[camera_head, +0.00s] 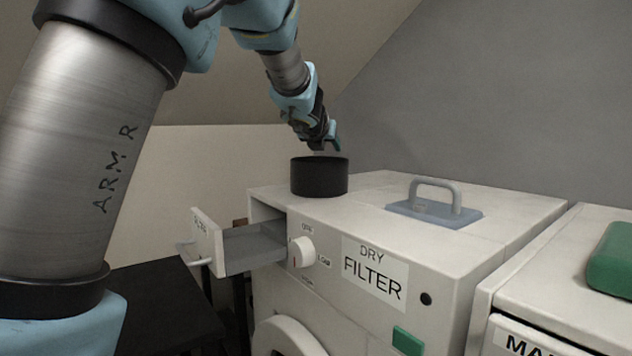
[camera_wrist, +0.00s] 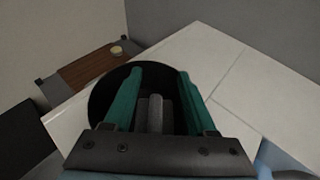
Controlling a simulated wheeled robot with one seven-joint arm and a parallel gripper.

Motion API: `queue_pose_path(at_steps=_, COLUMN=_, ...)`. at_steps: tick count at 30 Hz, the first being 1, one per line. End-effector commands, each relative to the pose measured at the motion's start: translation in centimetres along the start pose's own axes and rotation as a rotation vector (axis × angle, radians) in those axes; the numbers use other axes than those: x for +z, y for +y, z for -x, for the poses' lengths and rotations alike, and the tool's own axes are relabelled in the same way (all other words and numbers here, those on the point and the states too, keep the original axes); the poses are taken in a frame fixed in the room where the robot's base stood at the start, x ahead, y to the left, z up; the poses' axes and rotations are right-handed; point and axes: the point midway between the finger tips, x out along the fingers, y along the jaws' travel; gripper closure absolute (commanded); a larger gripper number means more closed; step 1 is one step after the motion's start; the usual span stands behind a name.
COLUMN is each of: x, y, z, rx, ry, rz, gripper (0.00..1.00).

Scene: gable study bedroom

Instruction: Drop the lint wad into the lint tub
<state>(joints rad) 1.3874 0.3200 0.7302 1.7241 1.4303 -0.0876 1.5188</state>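The lint tub (camera_head: 319,178) is a round black tub standing on top of the white dryer at its back left. My gripper (camera_head: 330,140) is just above the tub's mouth. In the wrist view my gripper's two green fingers (camera_wrist: 156,72) point over the dark tub (camera_wrist: 102,100) and stand wide apart. A grey piece (camera_wrist: 155,112) shows between the fingers, with gaps to both; I cannot tell whether it is the lint wad or part of my gripper. No other lint wad is clear in view.
The dryer (camera_head: 490,205) has a lidded filter hatch with a grey handle (camera_head: 437,184) to the tub's right. A drawer (camera_head: 207,243) sticks out at its left front. A green block (camera_head: 612,258) lies on the neighbouring machine. The dryer top near the front is clear.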

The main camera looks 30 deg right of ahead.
Motion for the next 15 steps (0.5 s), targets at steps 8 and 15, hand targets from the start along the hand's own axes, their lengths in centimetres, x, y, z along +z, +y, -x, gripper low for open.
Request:
queue_pose_path(at_steps=8, x=0.0, y=0.0, z=0.0, rx=0.0, ry=0.0, rz=0.0, gripper=0.36)
queue_pose_path(at_steps=15, x=0.1, y=0.0, z=1.7, rx=-0.001, ry=-0.001, rz=0.004, gripper=0.36)
